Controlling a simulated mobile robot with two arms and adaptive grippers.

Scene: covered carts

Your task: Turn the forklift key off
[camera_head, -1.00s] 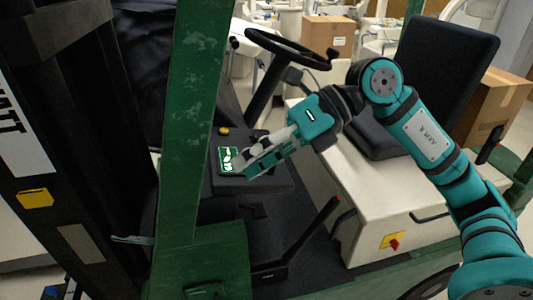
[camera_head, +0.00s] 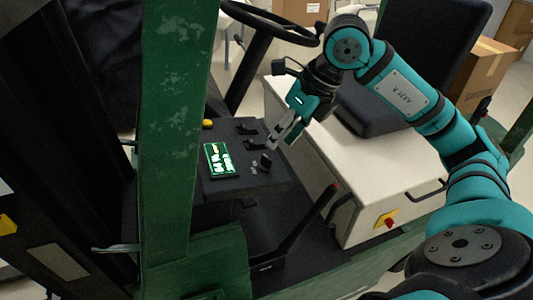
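The forklift's dark dashboard (camera_head: 225,185) carries a lit green display (camera_head: 219,160). To the right of the display are small black controls: two levers (camera_head: 246,128) higher up and a small black key-like knob (camera_head: 264,161) near the right edge. I cannot tell which way the knob is turned. My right gripper (camera_head: 281,141) is just above and right of the knob, pointing down-left. Its fingers look parted, with nothing between them, and apart from the knob. My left gripper is not in view.
The steering wheel (camera_head: 272,22) is above the dashboard. A green pillar (camera_head: 172,120) stands left of it. A lever with a red tip (camera_head: 307,221) rises below. A red switch on a yellow plate (camera_head: 388,221) is on the white seat box (camera_head: 345,165).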

